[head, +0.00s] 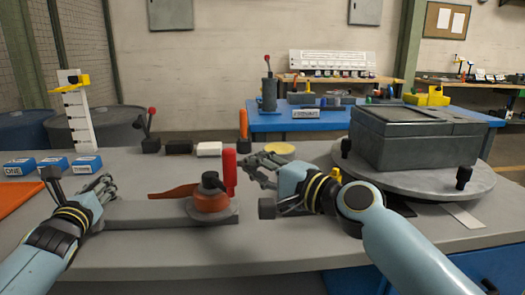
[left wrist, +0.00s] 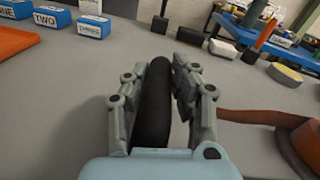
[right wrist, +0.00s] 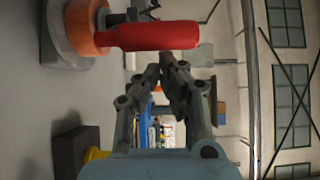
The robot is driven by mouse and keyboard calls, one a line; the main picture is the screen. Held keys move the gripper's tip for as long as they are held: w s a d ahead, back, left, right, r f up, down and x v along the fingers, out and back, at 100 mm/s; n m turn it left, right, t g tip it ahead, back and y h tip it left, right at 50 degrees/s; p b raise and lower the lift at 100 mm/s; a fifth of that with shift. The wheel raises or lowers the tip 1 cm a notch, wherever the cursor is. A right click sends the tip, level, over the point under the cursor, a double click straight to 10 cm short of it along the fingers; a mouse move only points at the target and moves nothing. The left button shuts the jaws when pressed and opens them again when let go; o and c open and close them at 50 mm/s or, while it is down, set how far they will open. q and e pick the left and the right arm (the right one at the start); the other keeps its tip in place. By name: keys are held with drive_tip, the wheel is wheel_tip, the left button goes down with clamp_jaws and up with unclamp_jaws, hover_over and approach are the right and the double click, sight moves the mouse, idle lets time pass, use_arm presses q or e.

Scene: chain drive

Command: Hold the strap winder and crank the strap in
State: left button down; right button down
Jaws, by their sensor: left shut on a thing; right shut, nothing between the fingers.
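The strap winder has a grey base bar (head: 140,214), an orange drum (head: 210,200) with a dark hub, and an upright red crank handle (head: 229,174). An orange-brown strap (head: 174,191) runs left from the drum; it also shows in the left wrist view (left wrist: 248,116). My left gripper (head: 108,186) is shut on the black grip (left wrist: 154,105), which stands between its fingers. My right gripper (head: 254,164) is shut and empty, just right of the red handle. In the right wrist view the red handle (right wrist: 150,36) lies beside the fingertips; whether they touch is unclear.
Blue numbered boxes (head: 53,165) and an orange mat (head: 17,197) are at the left. A round grey turntable (head: 400,188) with a large grey box (head: 415,138) fills the right. Small black and white blocks (head: 209,149) and a yellow disc (head: 279,148) lie behind the winder.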

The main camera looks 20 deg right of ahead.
sight(233, 171)
drive_tip(key=a, duration=0.1)
drive_tip(key=s+a, duration=0.1)
drive_tip(key=a, duration=0.1)
drive_tip(key=shift+s+a, duration=0.25)
drive_tip(key=shift+s, duration=0.1)
drive_tip(key=shift+s+a, duration=0.2)
drive_tip(key=shift+a, duration=1.5)
